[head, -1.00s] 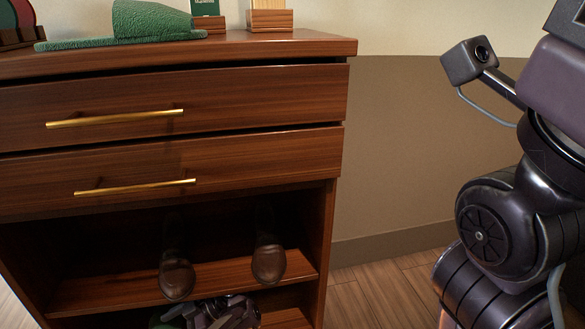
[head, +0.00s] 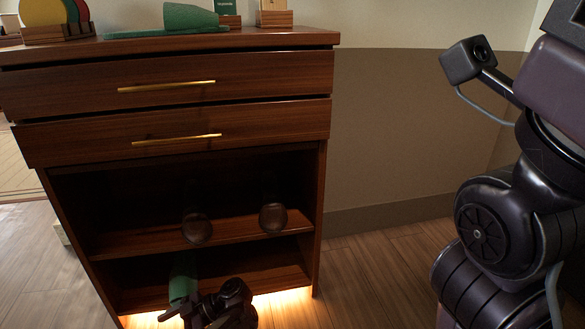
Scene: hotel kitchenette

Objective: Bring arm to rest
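A dark gripper, which I take to be my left gripper (head: 187,309), shows at the bottom of the head view, low in front of the cabinet's bottom shelf. A green slipper-like thing (head: 183,277) stands right behind it on the bottom shelf. I cannot tell whether they touch, and the fingers are too dark and cut off to read as open or shut. My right arm (head: 490,225) is folded up at the right edge. Its gripper is outside the picture.
A green slipper (head: 185,19) and a rack of coloured discs (head: 55,30) are on top. Open floor (head: 370,265) lies right of the cabinet.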

